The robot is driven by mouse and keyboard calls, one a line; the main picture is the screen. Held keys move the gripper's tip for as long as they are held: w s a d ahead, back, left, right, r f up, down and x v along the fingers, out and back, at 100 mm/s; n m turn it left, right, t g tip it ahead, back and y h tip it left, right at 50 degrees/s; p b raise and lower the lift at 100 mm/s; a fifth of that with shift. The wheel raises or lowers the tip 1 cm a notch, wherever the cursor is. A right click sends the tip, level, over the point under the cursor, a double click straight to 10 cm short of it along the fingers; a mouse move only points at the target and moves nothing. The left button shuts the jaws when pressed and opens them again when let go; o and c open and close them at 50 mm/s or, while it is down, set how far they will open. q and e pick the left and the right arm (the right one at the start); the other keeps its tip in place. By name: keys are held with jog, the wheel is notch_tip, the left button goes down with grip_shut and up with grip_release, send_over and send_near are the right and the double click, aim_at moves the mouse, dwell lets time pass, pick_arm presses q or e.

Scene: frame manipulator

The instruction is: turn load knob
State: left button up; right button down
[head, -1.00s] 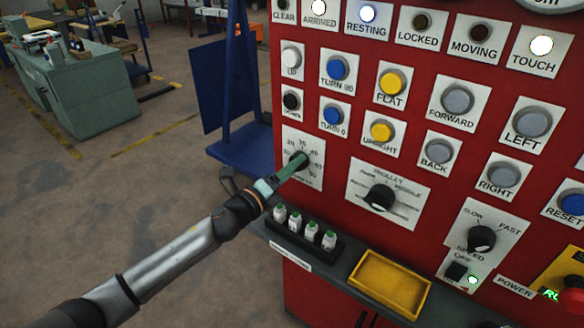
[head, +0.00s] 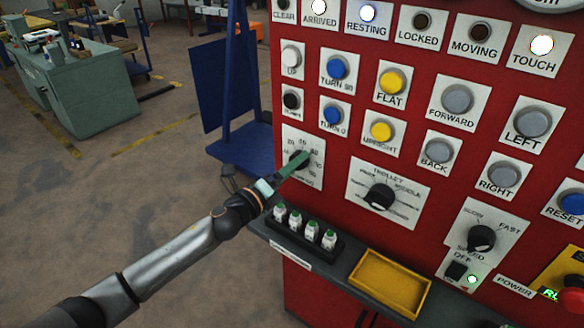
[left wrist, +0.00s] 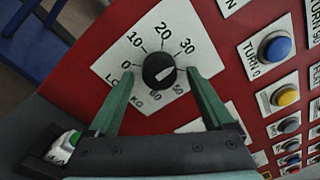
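The load knob (left wrist: 158,70) is a round black knob with a white pointer line on a white dial plate (left wrist: 115,62) marked from 0 to 60 and KG. In the left wrist view its pointer aims right and slightly up, between the 30 and 50 marks; the right finger covers that part of the scale. My left gripper (left wrist: 159,76) has two green fingers, apart, one on each side of the knob with a gap showing. In the head view the gripper (head: 297,163) reaches the dial and partly hides the knob (head: 298,157). My right gripper is not in view.
A red panel (head: 340,150) carries buttons and lamps. Below is a ledge with several white, green-topped pieces (head: 295,219) in a black holder and a yellow tray (head: 390,282). A blue frame (head: 240,145) stands left.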

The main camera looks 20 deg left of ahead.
pick_arm(q)
jog(key=shift+s, duration=0.1)
jog(key=b+v, duration=0.1)
jog(key=v, duration=1.1)
jog(key=shift+b, duration=0.4)
jog(key=shift+s+f, duration=0.15)
jog(key=s+d+f+n+g+y+p, duration=0.2)
jog(key=s+d+f+n+g, duration=0.1)
jog(key=s+f+n, duration=0.8)
jog(key=s+d+f+n+g+y+p, duration=0.2)
jog(key=s+d+f+n+g+p, duration=0.1)
jog(key=s+f+n, duration=0.8)
notch_tip(320, 180, down, 2)
jog(key=n+g, duration=0.1)
jog(key=n, duration=0.3)
jog(key=shift+s+f+n+g+y, duration=0.2)
jog(key=shift+f+n+g+y, duration=0.1)
jog(key=shift+n+g, duration=0.1)
